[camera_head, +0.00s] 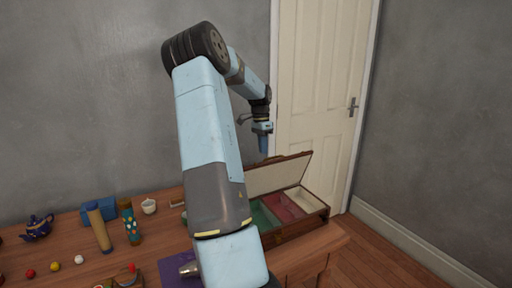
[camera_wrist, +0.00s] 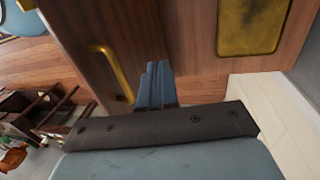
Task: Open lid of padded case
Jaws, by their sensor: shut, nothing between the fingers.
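The padded case (camera_head: 300,226) stands at the right end of the wooden table. Its lid (camera_head: 280,175) is raised and tilted back, showing a pale lining. Green, red and cream padded compartments show inside the case. My gripper (camera_head: 263,145) is above the lid's upper edge, pointing down, shut and empty. In the wrist view the shut blue fingers (camera_wrist: 155,85) are in front of a brown wooden panel with a brass handle (camera_wrist: 105,65) and a brass plate (camera_wrist: 252,20). I cannot tell whether the fingers touch it. My arm hides part of the table and the case's left side.
On the left of the table (camera_head: 70,250) are a blue teapot (camera_head: 38,227), a tan cylinder (camera_head: 98,227), a patterned bottle (camera_head: 130,222), a white cup (camera_head: 148,206) and small balls. A purple cloth (camera_head: 178,274) lies in front. A door (camera_head: 320,80) stands behind the case.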

